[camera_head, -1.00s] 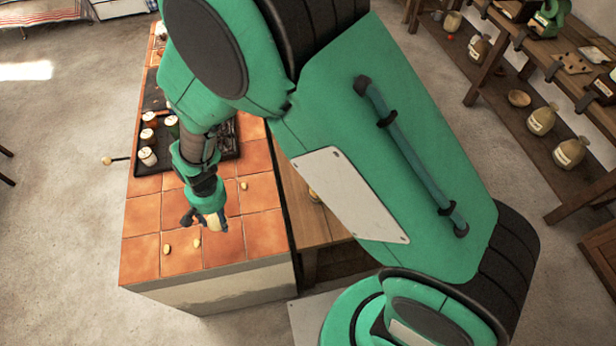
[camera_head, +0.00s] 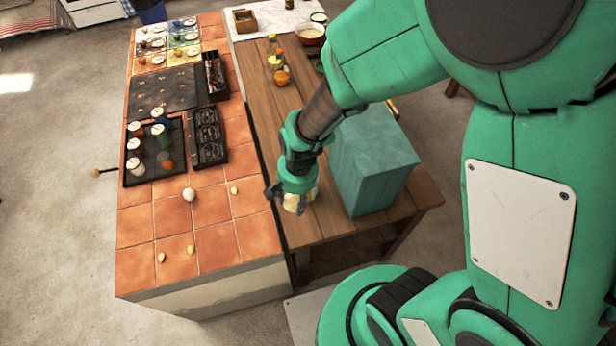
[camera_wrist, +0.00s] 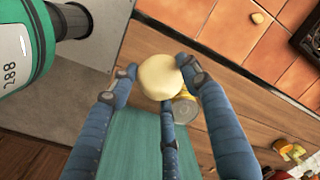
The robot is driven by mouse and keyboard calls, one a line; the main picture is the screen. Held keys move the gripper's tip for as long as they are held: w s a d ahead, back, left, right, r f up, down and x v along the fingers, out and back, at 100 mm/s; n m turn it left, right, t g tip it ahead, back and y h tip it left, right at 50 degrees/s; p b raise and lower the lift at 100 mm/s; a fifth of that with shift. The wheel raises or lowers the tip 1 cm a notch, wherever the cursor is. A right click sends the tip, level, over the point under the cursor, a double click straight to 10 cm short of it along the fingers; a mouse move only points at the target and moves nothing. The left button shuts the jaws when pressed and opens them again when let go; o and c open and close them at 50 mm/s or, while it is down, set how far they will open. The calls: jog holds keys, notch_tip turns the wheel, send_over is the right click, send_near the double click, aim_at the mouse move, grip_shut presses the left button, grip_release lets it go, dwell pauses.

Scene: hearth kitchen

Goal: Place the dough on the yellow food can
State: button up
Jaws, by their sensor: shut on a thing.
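My gripper (camera_head: 293,192) is over the wooden table, just right of the tiled counter. In the wrist view its fingers are closed around a round, pale yellow piece of dough (camera_wrist: 159,76). The yellow food can (camera_wrist: 186,109) shows partly behind and below the dough, close to the fingers; the dough and a finger cover part of it. I cannot tell whether dough and can touch. In the head view, my gripper hides most of both.
A big teal block (camera_head: 370,170) stands on the wooden table (camera_head: 290,125) right beside my gripper. The tiled counter (camera_head: 225,245) holds a black tray (camera_head: 130,165) of jars, a white ball (camera_head: 189,194) and small pale pieces. Bottles (camera_head: 274,58) stand farther back on the table.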

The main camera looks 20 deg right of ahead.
jog(key=s+d+r+m+p, duration=0.1)
jog(key=s+d+m, duration=0.1)
jog(key=s+d, duration=0.4)
jog(key=d, duration=0.2)
jog(key=shift+d+r, duration=0.3)
jog(key=shift+d, duration=0.05)
jog(key=w, duration=0.5)
jog(key=w+f, duration=0.1)
jog(key=w, duration=0.4)
jog(key=w+a+b, duration=0.1)
jog(key=w, duration=0.4)
jog(key=shift+a+f, duration=0.1)
jog(key=shift+f, duration=0.1)
jog(key=shift+w, duration=0.25)
jog(key=shift+w+f, duration=0.15)
jog(key=shift+f, duration=0.25)
jog(key=shift+f+b, duration=0.4)
jog(key=shift+f, duration=1)
